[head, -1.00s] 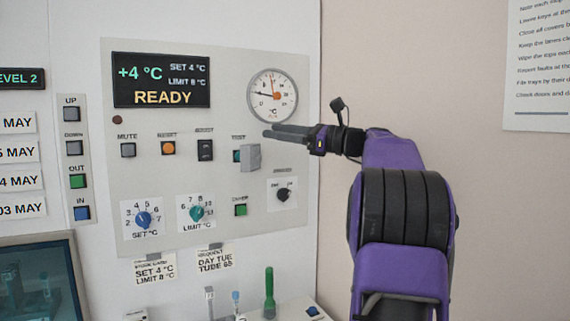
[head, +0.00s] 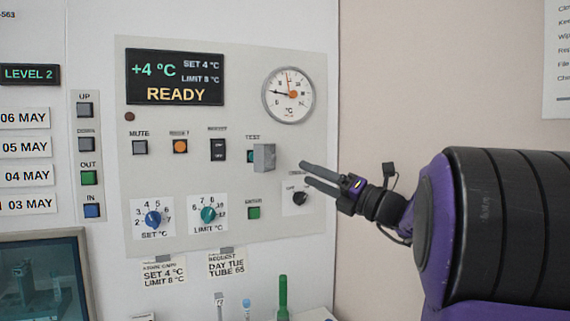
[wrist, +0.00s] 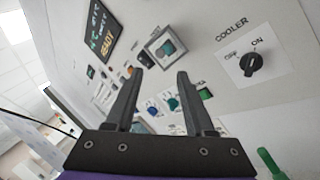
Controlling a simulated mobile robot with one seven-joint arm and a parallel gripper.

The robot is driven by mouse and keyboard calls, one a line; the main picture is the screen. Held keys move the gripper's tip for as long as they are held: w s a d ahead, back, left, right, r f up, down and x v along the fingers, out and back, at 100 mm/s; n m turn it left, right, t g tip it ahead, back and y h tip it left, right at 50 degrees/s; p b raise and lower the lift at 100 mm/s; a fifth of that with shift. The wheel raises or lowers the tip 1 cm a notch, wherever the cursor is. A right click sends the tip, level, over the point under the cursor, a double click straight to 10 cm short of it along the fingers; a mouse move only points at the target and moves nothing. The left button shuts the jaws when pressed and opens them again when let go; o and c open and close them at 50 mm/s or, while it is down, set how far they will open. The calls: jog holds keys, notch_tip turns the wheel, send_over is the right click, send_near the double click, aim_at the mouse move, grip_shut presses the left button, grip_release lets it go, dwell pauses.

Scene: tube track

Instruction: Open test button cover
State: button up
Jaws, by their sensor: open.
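The test button cover (head: 264,157) is a small grey box standing out from the panel below the TEST label. The teal test button (head: 250,156) shows at its left edge. I cannot tell if the cover is ajar. My gripper (head: 305,172) is open and empty, to the right of the cover and apart from it. In the wrist view the cover lies ahead of the open fingers (wrist: 162,73), near the gap between them.
The cooler knob (head: 300,198) is close below my fingers. The reset switch (head: 218,150) is left of the cover, the round gauge (head: 289,95) above, and a green button (head: 254,212) below. A green-handled tool (head: 283,298) stands at the bottom.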

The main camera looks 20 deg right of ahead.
aim_at(275, 159)
jog(key=x, duration=0.9)
jog(key=shift+w+a, duration=0.1)
jog(key=shift+w, duration=0.1)
grip_shut()
dwell(1.0)
